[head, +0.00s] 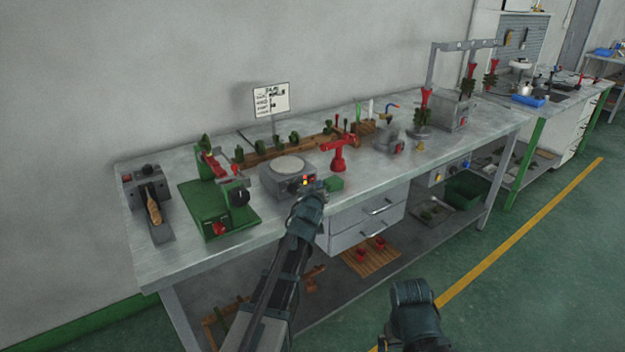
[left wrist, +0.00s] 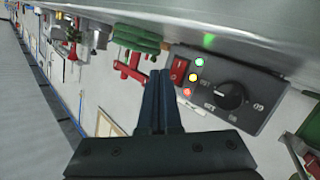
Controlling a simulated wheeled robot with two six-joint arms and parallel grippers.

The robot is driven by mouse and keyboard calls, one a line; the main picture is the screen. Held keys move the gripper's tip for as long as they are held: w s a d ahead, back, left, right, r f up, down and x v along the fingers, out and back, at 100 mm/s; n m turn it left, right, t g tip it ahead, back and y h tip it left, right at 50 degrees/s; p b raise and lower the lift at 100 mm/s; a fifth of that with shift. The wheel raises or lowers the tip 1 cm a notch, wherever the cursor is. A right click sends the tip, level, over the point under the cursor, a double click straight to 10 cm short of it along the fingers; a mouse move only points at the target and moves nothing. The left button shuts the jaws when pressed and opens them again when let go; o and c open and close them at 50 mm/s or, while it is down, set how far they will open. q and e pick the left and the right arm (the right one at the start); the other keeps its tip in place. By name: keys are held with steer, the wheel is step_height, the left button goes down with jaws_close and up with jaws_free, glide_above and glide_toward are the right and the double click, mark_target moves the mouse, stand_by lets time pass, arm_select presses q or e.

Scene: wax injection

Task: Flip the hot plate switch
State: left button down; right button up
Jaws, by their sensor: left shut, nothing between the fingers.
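The hot plate (head: 289,166) is a grey box with a round pale top, standing near the front edge of the bench. In the left wrist view its dark control panel (left wrist: 262,111) shows a red switch (left wrist: 178,71), green, yellow and red lights, and a black knob (left wrist: 231,96). My left gripper (left wrist: 160,76) is shut and empty, its fingertips just beside the red switch in that picture; I cannot tell whether they touch it. In the head view my left gripper (head: 312,194) is at the hot plate's front. My right arm shows low in the head view, its jaws unclear.
A green machine (head: 222,205) stands left of the hot plate. Drawers (head: 366,222) hang below the bench edge. The floor in front is clear.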

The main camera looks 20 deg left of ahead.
stand_by(0.7)
arm_select(q)
steer(key=shift+w+a+r, duration=0.1)
steer(key=shift+w+a, duration=0.2)
steer(key=shift+a, duration=0.05)
steer(key=shift+w+a, duration=0.15)
steer(key=shift+a, duration=0.05)
stand_by(0.7)
steer(key=shift+d, duration=0.1)
steer(key=shift+s+d, duration=0.45)
steer(key=shift+d, duration=0.05)
steer(key=shift+s+d+f, duration=0.2)
steer(key=shift+s+d, duration=0.55)
steer(key=shift+d, duration=0.25)
steer(key=shift+s+d+f, duration=0.2)
steer(key=shift+s+d, duration=0.55)
steer(key=shift+d, duration=0.2)
